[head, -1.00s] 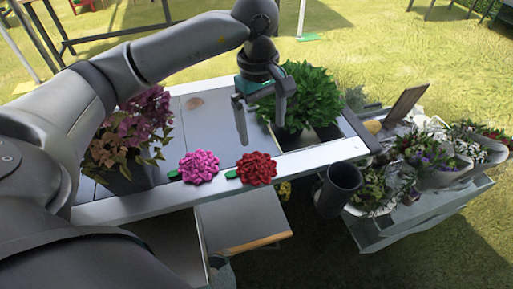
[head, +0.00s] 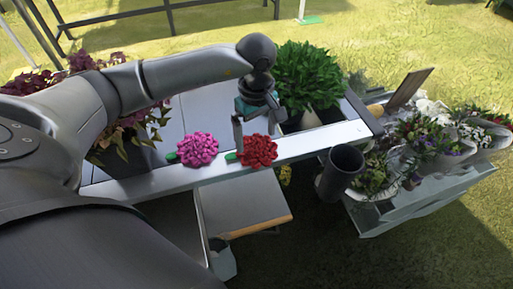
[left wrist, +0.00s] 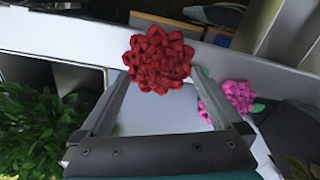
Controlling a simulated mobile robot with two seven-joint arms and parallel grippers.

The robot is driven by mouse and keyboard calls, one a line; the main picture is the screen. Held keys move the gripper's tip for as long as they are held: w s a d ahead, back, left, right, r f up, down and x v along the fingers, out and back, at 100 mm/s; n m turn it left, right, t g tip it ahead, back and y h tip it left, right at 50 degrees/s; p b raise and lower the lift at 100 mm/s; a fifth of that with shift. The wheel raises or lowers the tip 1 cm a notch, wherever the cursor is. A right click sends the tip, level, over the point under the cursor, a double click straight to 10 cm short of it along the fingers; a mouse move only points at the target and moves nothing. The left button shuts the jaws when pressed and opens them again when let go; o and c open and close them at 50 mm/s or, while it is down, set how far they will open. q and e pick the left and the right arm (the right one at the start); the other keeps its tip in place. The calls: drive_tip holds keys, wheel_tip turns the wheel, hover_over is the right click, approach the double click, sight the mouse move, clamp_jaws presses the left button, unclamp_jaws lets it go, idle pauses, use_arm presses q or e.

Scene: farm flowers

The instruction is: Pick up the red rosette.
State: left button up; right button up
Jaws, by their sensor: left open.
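The red rosette (head: 259,152), with a green tab at its left, lies at the near edge of the table. It fills the top middle of the left wrist view (left wrist: 158,60). My left gripper (head: 257,137) points down at the rosette, its fingers apart. In the left wrist view the rosette shows between and just beyond the two fingertips, and nothing is clamped. I cannot tell whether the fingers touch it. My right gripper is not in view.
A pink rosette (head: 198,149) lies left of the red one. A leafy green plant (head: 306,78) stands behind right, potted purple flowers (head: 122,138) at the left. A dark cylinder (head: 342,172) stands off the table's right end. The table (head: 190,112) is clear behind the rosettes.

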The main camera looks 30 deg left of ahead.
sight(257, 144)
use_arm(q)
wheel_tip(257, 144, down, 4)
drive_tip(key=shift+d+r, duration=0.1)
drive_tip(key=shift+d, duration=0.05)
drive_tip(key=shift+c, duration=0.3)
drive_tip(key=c, duration=1.2)
drive_tip(key=shift+r, duration=0.1)
wheel_tip(257, 144, up, 20)
drive_tip(key=shift+p, duration=1.2)
